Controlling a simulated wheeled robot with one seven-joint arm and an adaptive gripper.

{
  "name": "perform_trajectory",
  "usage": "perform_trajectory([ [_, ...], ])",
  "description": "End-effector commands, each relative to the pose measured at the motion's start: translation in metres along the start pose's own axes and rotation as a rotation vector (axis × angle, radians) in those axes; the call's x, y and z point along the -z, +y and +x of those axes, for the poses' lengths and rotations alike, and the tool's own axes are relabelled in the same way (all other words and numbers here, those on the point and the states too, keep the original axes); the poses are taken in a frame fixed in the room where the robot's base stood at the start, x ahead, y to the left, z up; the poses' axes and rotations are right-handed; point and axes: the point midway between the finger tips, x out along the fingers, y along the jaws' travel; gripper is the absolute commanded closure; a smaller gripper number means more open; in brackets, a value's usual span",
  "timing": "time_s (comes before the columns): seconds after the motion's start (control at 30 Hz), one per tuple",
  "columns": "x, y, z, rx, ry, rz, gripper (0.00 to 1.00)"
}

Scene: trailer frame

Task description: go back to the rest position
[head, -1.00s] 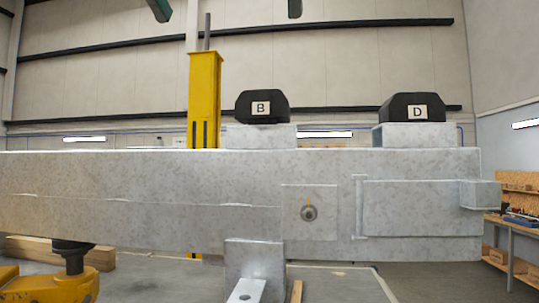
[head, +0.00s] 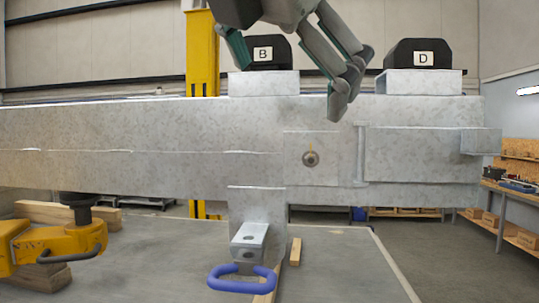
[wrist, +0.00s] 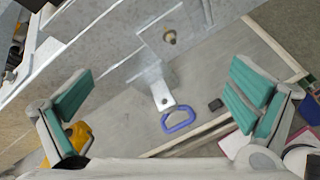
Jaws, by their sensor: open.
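My gripper (head: 292,88) hangs at the top of the head view, in front of the upper part of the grey metal frame beam (head: 110,150). Its teal-padded fingers are spread wide with nothing between them. In the wrist view the two fingers (wrist: 158,105) stand far apart at left and right. Between them in the picture, well beyond the fingers, are a blue loop handle (wrist: 180,121) and a metal bracket (wrist: 160,92). The head view shows the blue handle (head: 240,285) low, below the bracket (head: 250,240). The gripper appears clear of the frame.
A yellow post (head: 202,50) stands behind. A yellow jack-like part (head: 60,240) is at lower left. A workbench (head: 515,190) stands at right.

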Motion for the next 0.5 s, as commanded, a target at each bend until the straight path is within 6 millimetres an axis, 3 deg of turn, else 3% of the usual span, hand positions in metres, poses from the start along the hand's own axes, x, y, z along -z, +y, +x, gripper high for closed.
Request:
perform_trajectory([
  [0.03,0.004,-0.019,0.027,0.042,0.018,0.101,0.00],
  [0.2,0.036,-0.095,0.108,0.197,0.098,0.592,0.00],
  [0.4,0.091,-0.195,0.180,0.415,0.133,1.314,0.00],
  [0.5,0.121,-0.237,0.204,0.514,0.118,1.682,0.00],
])
